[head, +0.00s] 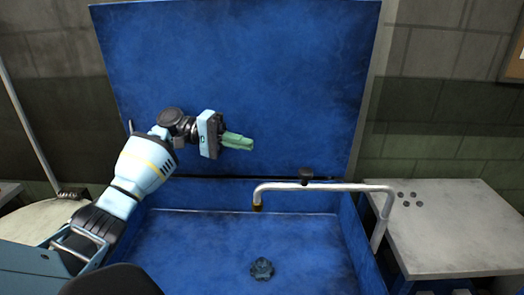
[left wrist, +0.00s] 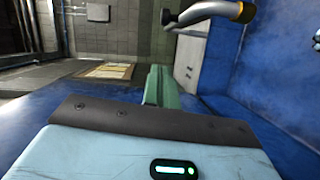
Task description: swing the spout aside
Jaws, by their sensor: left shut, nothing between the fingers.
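The spout (head: 320,187) is a grey metal pipe that rises at the right edge of the blue basin (head: 200,225) and reaches left over it. Its brass-coloured tip (head: 257,206) points down above the basin. The spout also shows at the top of the left wrist view (left wrist: 208,12). My left gripper (head: 250,144), with green fingers, is shut and empty. In the head view it appears above and slightly left of the spout tip, in front of the raised blue panel (head: 290,75). Its fingers (left wrist: 160,88) also show in the left wrist view. My right gripper is not in view.
A dark star-shaped knob (head: 262,268) is in the basin. A small dark knob (head: 305,174) shows just behind the spout's pipe. A grey worktop (head: 450,225) with several small holes stands at the right, and a pale round surface (head: 45,215) at the left.

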